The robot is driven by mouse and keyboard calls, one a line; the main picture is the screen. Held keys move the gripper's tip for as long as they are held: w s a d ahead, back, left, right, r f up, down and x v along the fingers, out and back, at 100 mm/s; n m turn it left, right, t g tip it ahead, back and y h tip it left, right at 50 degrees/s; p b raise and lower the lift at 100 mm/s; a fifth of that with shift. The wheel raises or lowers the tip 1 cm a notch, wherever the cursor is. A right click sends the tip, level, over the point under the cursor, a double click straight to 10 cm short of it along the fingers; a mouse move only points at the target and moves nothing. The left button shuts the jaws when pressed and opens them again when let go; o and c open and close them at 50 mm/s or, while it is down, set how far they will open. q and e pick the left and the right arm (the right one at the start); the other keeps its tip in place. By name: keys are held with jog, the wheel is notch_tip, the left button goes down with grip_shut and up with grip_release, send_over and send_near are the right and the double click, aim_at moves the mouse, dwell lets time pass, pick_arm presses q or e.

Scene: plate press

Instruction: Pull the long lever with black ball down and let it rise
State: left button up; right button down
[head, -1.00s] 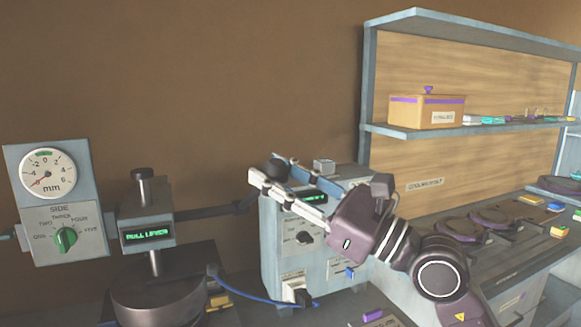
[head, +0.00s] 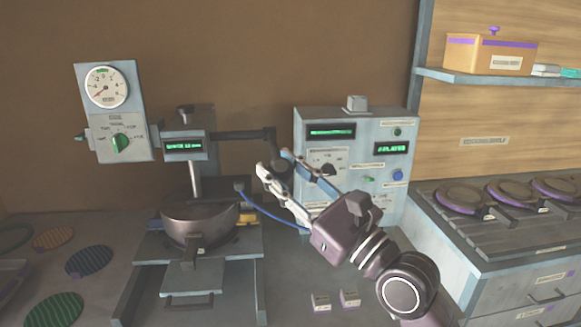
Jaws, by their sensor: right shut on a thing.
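The press (head: 186,140) stands left of centre with a small green display, and a dark round pan-like part (head: 200,222) sits under its rod. The long dark lever (head: 240,135) reaches right from the press head, and its end bends downward. The black ball (head: 281,174) at that end is largely hidden by the fingers. My right gripper (head: 273,165) comes from the lower right and is shut on the black ball. My left gripper is not in view.
A grey control box (head: 400,155) with displays and buttons stands just behind and right of my right gripper. A blue cable (head: 270,216) runs below it. A stove-like unit with round plates (head: 515,192) stands at the right. Coloured discs (head: 88,261) lie at the left.

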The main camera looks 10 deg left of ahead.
jog(key=shift+f, duration=0.15)
jog(key=c, duration=1.4)
grip_release()
jog(key=shift+w, duration=0.2)
jog(key=shift+c, duration=0.2)
jog(key=shift+s, duration=0.1)
jog(key=v, duration=1.2)
